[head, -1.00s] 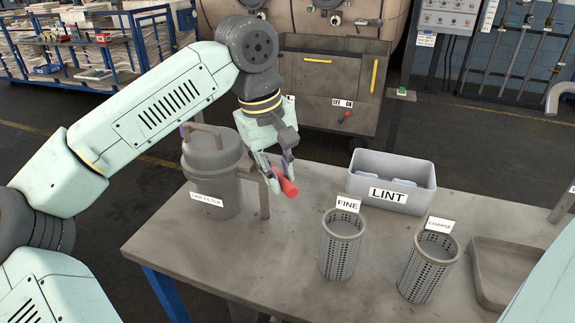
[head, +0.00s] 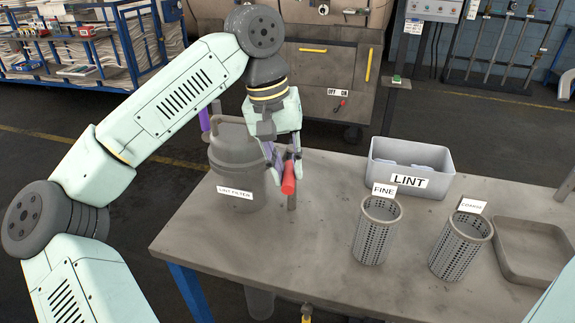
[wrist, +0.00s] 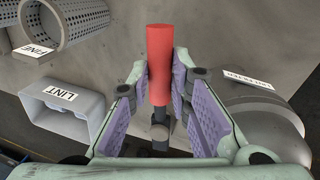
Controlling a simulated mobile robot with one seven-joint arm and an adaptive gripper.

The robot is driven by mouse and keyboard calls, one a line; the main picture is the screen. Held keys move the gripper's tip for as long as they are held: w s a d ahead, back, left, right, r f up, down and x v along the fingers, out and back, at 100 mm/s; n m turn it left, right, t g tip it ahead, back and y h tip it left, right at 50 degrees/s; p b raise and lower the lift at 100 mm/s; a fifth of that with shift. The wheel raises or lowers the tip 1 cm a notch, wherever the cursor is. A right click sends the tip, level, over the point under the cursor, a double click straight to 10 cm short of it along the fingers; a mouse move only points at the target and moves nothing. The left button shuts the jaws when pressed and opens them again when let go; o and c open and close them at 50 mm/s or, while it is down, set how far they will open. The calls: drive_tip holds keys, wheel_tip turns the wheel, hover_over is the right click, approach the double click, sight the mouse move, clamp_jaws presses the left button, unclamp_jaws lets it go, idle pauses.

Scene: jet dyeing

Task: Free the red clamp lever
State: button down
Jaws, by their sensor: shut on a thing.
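The red clamp lever (head: 289,179) is at the right side of the grey lint filter pot (head: 232,170) on the table. My gripper (head: 284,168) is shut on the lever, with purple-padded fingers on either side. In the wrist view, the red handle (wrist: 160,55) lies between the fingertips (wrist: 161,82), and a dark stem runs from it toward the palm. In the head view, the lever stands nearly upright in the picture. Its pivot is hidden, so I cannot tell whether the clamp is loose.
The grey LINT bin (head: 408,186) stands right of the filter. The FINE basket (head: 376,232), the COARSE basket (head: 460,248) and an empty shallow tray (head: 537,250) are further right. The front middle of the table (head: 315,250) is clear.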

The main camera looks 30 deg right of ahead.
drive_tip(key=shift+w+a, duration=0.1)
drive_tip(key=shift+w, duration=0.05)
idle(0.4)
drive_tip(key=c, duration=1.5)
unclamp_jaws()
drive_tip(key=shift+o, duration=0.2)
wheel_tip(320, 180, up, 12)
drive_tip(key=w+a, duration=0.1)
drive_tip(key=a, duration=0.1)
drive_tip(key=shift+w, duration=0.25)
drive_tip(key=shift+d+f, duration=0.1)
